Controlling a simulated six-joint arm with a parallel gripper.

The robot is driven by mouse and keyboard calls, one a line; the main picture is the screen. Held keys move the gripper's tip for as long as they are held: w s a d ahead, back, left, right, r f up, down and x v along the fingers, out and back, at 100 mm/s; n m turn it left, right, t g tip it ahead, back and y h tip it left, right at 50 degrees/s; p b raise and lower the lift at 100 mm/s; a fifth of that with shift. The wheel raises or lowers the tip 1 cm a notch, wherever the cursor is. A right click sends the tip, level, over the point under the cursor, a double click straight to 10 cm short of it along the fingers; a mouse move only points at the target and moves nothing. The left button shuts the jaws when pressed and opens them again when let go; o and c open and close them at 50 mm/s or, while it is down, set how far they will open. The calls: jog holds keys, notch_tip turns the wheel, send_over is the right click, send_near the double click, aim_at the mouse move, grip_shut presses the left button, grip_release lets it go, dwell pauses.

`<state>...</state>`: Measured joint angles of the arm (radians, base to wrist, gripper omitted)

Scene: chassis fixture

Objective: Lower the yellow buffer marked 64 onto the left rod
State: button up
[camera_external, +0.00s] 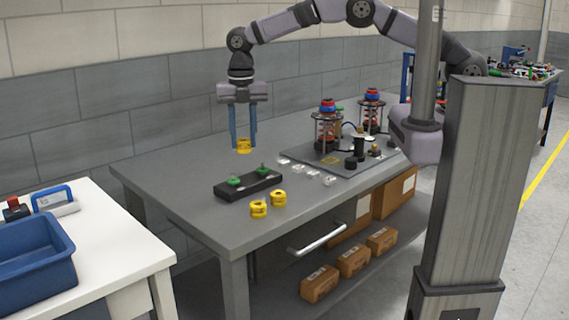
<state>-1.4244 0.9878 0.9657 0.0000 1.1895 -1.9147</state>
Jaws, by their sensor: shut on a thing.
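My gripper (243,140) points straight down with its two blue fingers shut on a yellow buffer (244,147). The buffer hangs in the air above the grey table, up and left of the assemblies. Its marking is too small to read. Two more yellow buffers, one nearer (258,209) and one beside it (278,198), stand on the table. Two upright assemblies with red and blue tops, the left one (327,128) and the right one (371,112), stand on a dark plate (343,164). I cannot make out bare rods in them at this size.
A black block (247,187) with two green parts lies on the table below my gripper. Several small clear pieces (312,173) lie left of the plate. The table's left end (160,180) is clear. A blue bin (40,262) sits on a white table at left.

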jog(key=shift+s+a+n+p, duration=0.2)
jog(key=shift+a+n+p, duration=0.2)
jog(key=shift+a+p, duration=0.45)
jog(key=shift+s+a+f+n+p, duration=0.1)
jog(key=shift+a+f+n+p, duration=0.15)
jog(key=shift+a, duration=0.15)
jog(key=shift+s+a+f+n+p, duration=0.1)
jog(key=shift+a+f+n+p, duration=0.1)
jog(key=shift+a, duration=0.15)
jog(key=shift+f, duration=0.1)
jog(key=shift+f+b, duration=1.05)
jog(key=shift+f, duration=0.75)
jog(key=shift+f+b, duration=0.1)
jog(key=shift+b, duration=0.2)
jog(key=shift+f+b, duration=0.65)
jog(key=shift+f, duration=0.35)
jog(key=shift+f+b, duration=0.1)
jog(key=shift+b, duration=0.2)
jog(key=shift+f, duration=0.3)
